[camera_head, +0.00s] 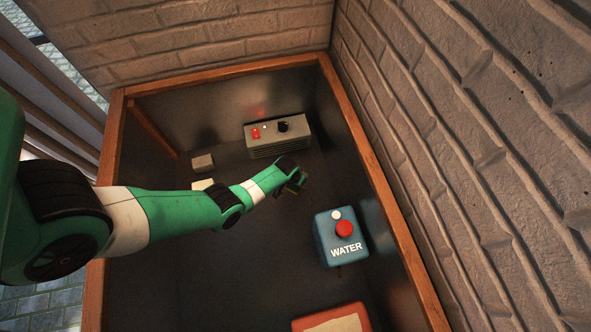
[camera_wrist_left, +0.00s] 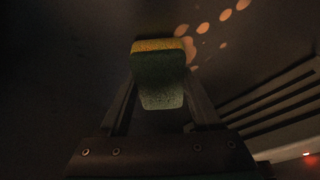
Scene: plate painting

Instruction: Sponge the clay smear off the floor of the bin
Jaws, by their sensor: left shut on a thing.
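My left gripper (camera_head: 291,174) reaches into the dark bin (camera_head: 250,285) from the left, near the bin's middle. In the left wrist view, its fingers (camera_wrist_left: 160,95) are shut on a sponge (camera_wrist_left: 160,78), green with a yellow layer at its far end. The sponge shows small and dark in the head view (camera_head: 297,186). The clay smear (camera_wrist_left: 204,28) appears as a row of tan blotches on the dark floor, running up and right from beside the sponge. I cannot tell whether the sponge touches the floor. The smear is not clear in the head view. My right gripper is not in view.
A grey box (camera_head: 277,136) with a red button and black knob stands at the bin's back. A blue WATER box (camera_head: 341,247) stands right of the gripper. A red-edged pad (camera_head: 335,319) lies in front. Two small pale blocks (camera_head: 203,163) are left. Wooden rims (camera_head: 385,195) edge the bin.

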